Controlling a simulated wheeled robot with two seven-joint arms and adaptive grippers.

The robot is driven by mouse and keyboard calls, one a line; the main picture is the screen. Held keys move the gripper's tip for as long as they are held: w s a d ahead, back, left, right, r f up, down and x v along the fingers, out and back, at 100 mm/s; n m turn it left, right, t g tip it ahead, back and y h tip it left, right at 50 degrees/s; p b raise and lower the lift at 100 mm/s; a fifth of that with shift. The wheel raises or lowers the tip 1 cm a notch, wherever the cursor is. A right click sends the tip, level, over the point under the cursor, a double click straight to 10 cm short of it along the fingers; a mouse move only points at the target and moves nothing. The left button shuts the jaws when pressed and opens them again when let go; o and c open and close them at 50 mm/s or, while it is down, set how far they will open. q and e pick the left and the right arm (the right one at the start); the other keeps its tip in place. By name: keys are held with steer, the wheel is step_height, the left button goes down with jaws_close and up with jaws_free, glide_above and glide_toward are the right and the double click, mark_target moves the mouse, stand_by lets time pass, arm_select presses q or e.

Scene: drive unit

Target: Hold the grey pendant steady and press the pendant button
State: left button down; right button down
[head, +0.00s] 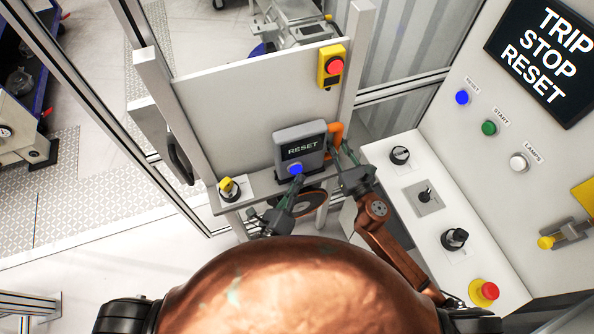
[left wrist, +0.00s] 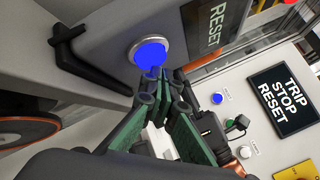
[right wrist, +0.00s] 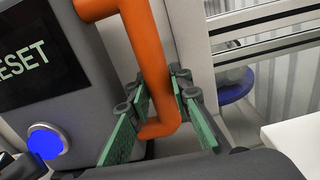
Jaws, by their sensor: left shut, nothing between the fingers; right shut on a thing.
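The grey pendant (head: 301,143) with a RESET screen stands upright on a shelf against a white panel. Its blue button (head: 295,169) is low on the front face; it also shows in the left wrist view (left wrist: 150,55). An orange handle (right wrist: 155,70) is on the pendant's right side. My right gripper (right wrist: 160,105) is shut around the lower part of this handle. My left gripper (head: 297,183) is shut and empty, with its fingertips just below the blue button. In the left wrist view its tips (left wrist: 165,88) are close to the button; I cannot tell whether they touch it.
A yellow box with a red button (head: 331,67) is on the panel above. A yellow-topped knob (head: 229,188) is on the shelf's left. A white console (head: 402,183) with knobs and a red emergency button (head: 484,292) lies right. A TRIP STOP RESET screen (head: 545,62) hangs above.

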arm_select(q)
steer(key=shift+w+a, duration=0.25)
steer(key=shift+w, duration=0.4)
stand_by(0.7)
steer(key=shift+s, duration=0.15)
stand_by(0.4)
steer(key=shift+s+d, duration=0.2)
steer(key=shift+s, duration=0.3)
steer(key=shift+s+d, duration=0.2)
steer(key=shift+s, duration=0.25)
steer(key=s, duration=0.1)
steer(key=s+d, duration=0.1)
steer(key=s, duration=0.1)
steer(key=s+d, duration=0.1)
steer(key=shift+s, duration=0.3)
stand_by(1.2)
arm_select(e)
steer(key=c, duration=1.7)
jaws_free()
